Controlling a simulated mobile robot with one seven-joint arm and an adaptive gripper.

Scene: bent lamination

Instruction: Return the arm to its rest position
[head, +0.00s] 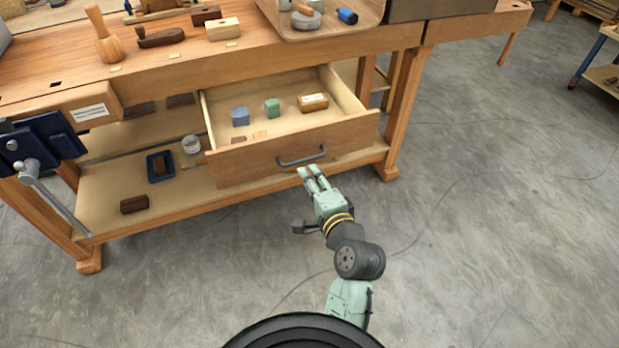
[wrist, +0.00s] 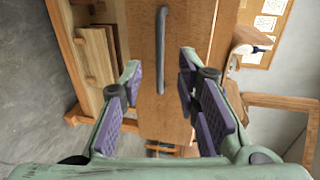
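My gripper (head: 312,172) is pale green and reaches out toward the front of the open drawer (head: 300,147). In the wrist view my gripper (wrist: 158,88) is open and empty, its purple-padded fingers spread apart. The grey drawer handle (head: 302,157) is just beyond the fingertips in the head view. In the wrist view the handle (wrist: 162,45) stands ahead between the fingers, and they do not appear closed on it. The arm stretches forward from the bottom of the head view.
The wooden workbench (head: 190,70) carries several tools, and a blue vise (head: 40,145) sticks out at left. The floor (head: 480,220) at right is clear.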

